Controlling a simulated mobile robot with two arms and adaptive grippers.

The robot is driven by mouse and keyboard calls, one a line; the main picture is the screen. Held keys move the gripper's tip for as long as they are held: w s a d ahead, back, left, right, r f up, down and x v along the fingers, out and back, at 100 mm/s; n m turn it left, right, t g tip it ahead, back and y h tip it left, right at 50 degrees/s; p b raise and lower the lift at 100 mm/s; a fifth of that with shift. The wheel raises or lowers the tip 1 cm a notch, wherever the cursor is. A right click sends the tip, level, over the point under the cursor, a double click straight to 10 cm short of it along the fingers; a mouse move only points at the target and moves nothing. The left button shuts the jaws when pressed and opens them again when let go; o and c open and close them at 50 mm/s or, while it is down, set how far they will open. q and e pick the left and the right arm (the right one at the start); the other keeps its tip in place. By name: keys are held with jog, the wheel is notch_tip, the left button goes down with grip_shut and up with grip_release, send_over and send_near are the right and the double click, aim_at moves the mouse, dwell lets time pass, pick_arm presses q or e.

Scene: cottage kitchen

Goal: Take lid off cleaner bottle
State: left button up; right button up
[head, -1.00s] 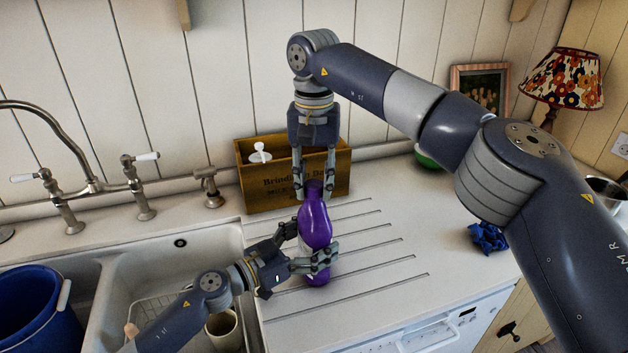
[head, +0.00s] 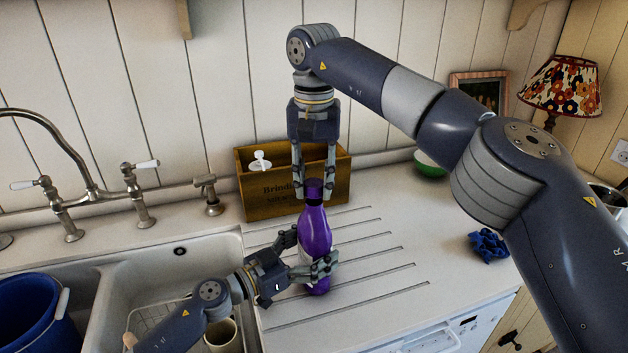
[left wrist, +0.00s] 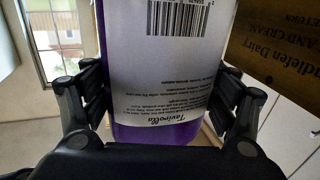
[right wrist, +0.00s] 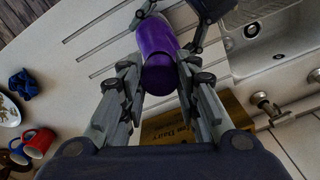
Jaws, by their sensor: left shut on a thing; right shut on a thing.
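The purple cleaner bottle (head: 314,236) stands about upright over the grooved drainboard beside the sink. My left gripper (head: 316,266) is shut around its lower body. The left wrist view shows the bottle's white barcode label (left wrist: 165,75) between the fingers. The dark purple lid (head: 314,190) is at the bottle's top. My right gripper (head: 315,196) comes down from above and is shut on the lid, which also shows between its fingertips in the right wrist view (right wrist: 158,77). I cannot tell whether there is a gap between lid and bottle.
A wooden box (head: 270,202) with a white-handled item stands close behind the bottle. The sink (head: 165,268) is at left, with a tap (head: 85,180) behind and a blue bucket (head: 35,312). A blue cloth (head: 488,246) lies on the right. The drainboard right of the bottle is clear.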

aim_at(314, 182)
jog(key=shift+r, duration=2)
pick_arm(q)
jog(key=o, duration=2.1)
jog(key=shift+a, duration=0.1)
jog(key=v, duration=1.1)
jog(key=shift+s+a, duration=0.25)
jog(key=shift+a, duration=0.05)
